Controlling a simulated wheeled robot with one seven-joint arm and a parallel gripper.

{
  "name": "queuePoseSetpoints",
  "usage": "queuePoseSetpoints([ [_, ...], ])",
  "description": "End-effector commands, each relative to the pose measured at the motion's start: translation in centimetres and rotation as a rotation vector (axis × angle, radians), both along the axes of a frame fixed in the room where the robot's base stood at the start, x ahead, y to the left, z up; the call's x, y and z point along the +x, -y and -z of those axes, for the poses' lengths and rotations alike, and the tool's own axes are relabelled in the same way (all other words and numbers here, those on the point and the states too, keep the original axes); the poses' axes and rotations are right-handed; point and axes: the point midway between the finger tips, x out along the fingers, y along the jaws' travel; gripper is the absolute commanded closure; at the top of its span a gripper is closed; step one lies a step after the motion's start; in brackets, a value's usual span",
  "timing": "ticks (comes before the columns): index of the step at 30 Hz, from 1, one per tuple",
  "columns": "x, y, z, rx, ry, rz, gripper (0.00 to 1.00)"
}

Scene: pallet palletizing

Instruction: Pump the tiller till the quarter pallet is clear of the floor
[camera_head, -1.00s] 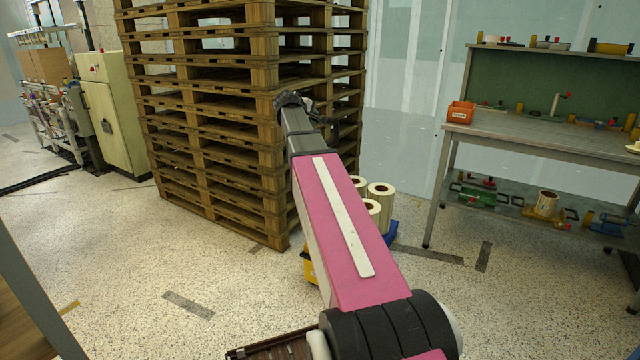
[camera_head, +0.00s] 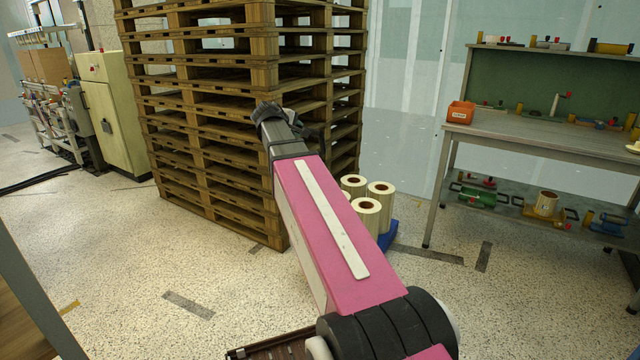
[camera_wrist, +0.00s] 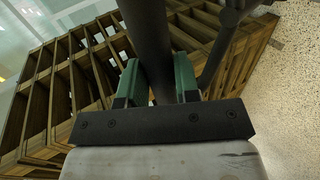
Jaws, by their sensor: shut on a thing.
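My gripper (camera_wrist: 158,80) shows in the wrist view with its two green fingers shut on a dark round bar of the tiller (camera_wrist: 147,35). In the head view, my arm's dark end is in front of the pallet stack, and the fingers and tiller cannot be made out there. The blue quarter pallet (camera_head: 388,237) shows as a corner to the right of my pink arm link. Several cream rolls (camera_head: 366,208) with brown cores stand on it. My arm hides the rest of the pallet and the truck, so clearance from the floor cannot be judged.
A tall stack of wooden pallets (camera_head: 205,135) stands close behind my arm's end; it also fills much of the wrist view (camera_wrist: 75,85). A workbench (camera_head: 545,146) with tools stands at the right. A cream cabinet (camera_head: 113,120) is at the left.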

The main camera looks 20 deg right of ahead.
Motion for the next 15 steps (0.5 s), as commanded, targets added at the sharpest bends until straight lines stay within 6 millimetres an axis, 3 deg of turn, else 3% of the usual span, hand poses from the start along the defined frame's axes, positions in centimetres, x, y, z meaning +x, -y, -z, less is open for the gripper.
queuePoseSetpoints([
  [7,0.4,0.6,0.2,0.007,-0.007,0.005,0.89],
  [15,2.7,3.4,-0.2,0.009,-0.008,0.007,0.87],
])
